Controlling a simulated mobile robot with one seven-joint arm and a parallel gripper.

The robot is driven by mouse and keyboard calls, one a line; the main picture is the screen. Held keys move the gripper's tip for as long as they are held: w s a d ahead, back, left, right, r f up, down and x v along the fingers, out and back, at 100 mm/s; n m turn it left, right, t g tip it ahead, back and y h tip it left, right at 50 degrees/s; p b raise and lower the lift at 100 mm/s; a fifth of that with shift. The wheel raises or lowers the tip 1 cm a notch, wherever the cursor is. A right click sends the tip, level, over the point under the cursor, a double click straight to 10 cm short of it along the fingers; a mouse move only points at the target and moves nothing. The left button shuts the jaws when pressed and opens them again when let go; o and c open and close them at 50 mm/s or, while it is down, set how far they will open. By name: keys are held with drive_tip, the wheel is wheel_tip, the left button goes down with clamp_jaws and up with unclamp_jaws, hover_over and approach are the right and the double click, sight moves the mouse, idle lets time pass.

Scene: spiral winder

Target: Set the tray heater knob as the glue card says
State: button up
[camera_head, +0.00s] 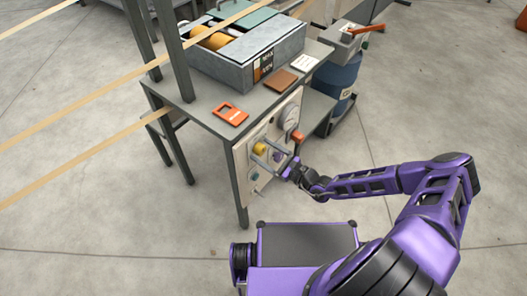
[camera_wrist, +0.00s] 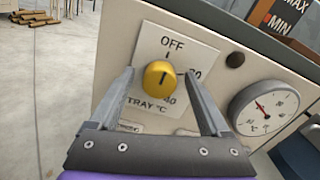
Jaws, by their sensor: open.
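The yellow tray heater knob (camera_wrist: 158,78) sits on a white plate marked OFF, 40, TRAY °C and another number partly hidden by a finger. Its dark pointer line stands roughly upright, close to the OFF side. My gripper (camera_wrist: 157,70) is open, with one finger on each side of the knob; I cannot tell whether they touch it. In the head view the knob (camera_head: 259,148) shows on the machine's front panel, with my gripper (camera_head: 267,151) at it. A white card with print (camera_head: 304,63) lies on the table top; its text is too small to read.
A dial gauge (camera_wrist: 263,107) is right of the knob. An orange handle (camera_head: 297,136) sticks out near my gripper. An orange tag (camera_head: 230,114) and a brown pad (camera_head: 281,80) lie on the table by the grey tray (camera_head: 222,72). Tan strips cross at left.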

drive_tip(key=shift+w+a, duration=0.1)
drive_tip(key=shift+a, duration=0.05)
drive_tip(key=shift+c, duration=0.2)
clamp_jaws()
